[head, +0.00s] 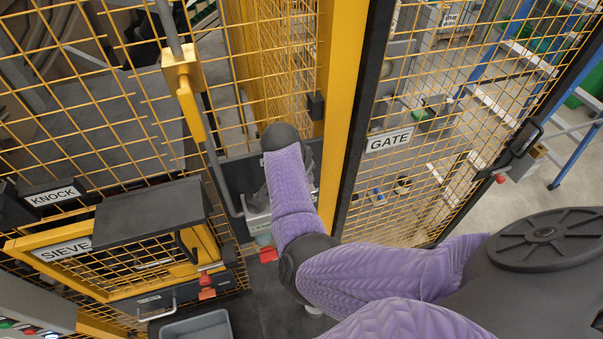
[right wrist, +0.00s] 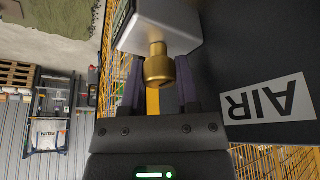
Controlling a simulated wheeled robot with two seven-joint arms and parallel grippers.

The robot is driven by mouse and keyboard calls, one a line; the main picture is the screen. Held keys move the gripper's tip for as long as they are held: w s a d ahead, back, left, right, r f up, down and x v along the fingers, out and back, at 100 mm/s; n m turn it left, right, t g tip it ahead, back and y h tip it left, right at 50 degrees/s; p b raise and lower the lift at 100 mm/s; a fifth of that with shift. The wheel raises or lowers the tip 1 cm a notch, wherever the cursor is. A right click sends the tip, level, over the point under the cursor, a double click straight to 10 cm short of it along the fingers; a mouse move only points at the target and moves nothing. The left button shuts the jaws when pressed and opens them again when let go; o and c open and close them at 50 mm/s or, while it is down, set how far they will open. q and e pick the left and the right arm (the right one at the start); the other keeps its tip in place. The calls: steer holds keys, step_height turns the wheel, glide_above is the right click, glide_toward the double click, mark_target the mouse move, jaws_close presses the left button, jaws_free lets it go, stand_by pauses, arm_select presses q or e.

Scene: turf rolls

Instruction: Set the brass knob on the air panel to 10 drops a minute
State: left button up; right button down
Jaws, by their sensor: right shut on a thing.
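In the right wrist view the brass knob (right wrist: 159,66) sticks out of a pale grey box (right wrist: 188,32). My right gripper (right wrist: 160,84) has one dark finger on each side of the knob and is shut on it. The dark air panel (right wrist: 250,45) bears a white AIR label (right wrist: 265,102), upside down in this view. No drop scale or reading is legible. In the head view my purple right arm reaches to the panel area and hides the knob and most of the gripper. My left gripper is not in view.
Yellow mesh fencing with a yellow post (head: 345,95) stands close by the arm. The GATE sign (head: 389,139) is to its right. The SIEVE hatch (head: 150,262), KNOCK sign (head: 54,196) and a grey bin (head: 198,326) are to the left.

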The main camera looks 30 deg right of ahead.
steer(key=shift+m, duration=0.6)
steer(key=shift+g, duration=0.3)
steer(key=c, duration=0.6)
jaws_free()
